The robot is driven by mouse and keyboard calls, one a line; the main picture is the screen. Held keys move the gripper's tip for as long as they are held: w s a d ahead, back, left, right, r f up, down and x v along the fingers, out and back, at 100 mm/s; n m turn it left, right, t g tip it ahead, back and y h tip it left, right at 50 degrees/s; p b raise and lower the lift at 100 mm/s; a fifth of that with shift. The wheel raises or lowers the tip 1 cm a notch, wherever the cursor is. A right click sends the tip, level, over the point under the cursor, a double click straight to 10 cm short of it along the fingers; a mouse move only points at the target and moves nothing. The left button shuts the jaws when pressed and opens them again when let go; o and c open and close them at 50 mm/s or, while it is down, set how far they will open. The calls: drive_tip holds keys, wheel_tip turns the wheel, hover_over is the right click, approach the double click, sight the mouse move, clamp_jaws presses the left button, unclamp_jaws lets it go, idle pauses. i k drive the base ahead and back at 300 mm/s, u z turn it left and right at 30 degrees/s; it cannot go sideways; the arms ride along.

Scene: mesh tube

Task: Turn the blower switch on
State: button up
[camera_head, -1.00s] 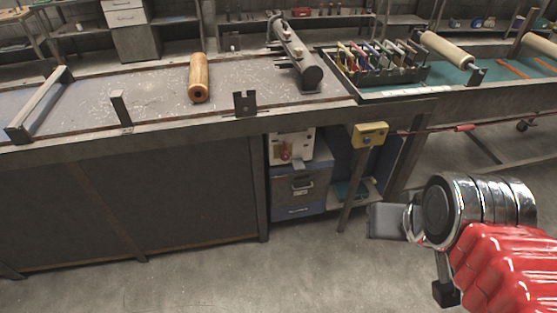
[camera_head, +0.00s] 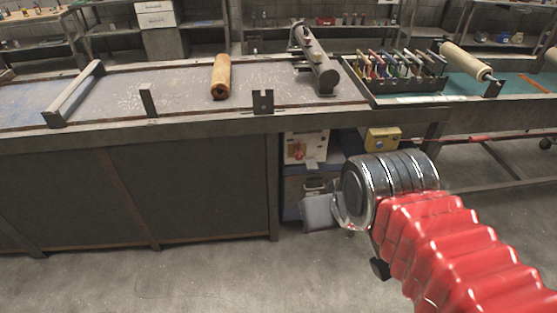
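No switch is clearly marked as the blower's. A yellow box (camera_head: 382,139), in the head view, sits below the table edge right of centre. Its front is too small to read, and my arm hides its post. A white unit with red and dark parts (camera_head: 306,148) stands under the table, left of the yellow box. I cannot tell which of these carries the blower switch. My gripper (camera_head: 320,212) shows as a grey, flat end left of my chrome wrist, below the white unit and in front of the blue cabinet. Its fingers cannot be made out, and nothing visible is held.
The long workbench (camera_head: 120,105) crosses the view, with a wooden roller (camera_head: 221,77) and a dark metal tube (camera_head: 318,66) on it. A rack of coloured-handled tools (camera_head: 405,66) is at right. A blue cabinet (camera_head: 292,195) stands under the bench. The floor in front is clear.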

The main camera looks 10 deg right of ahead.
sight(298, 155)
drive_tip(key=u, duration=0.85)
drive_tip(key=i, duration=1)
drive_tip(key=u, duration=0.05)
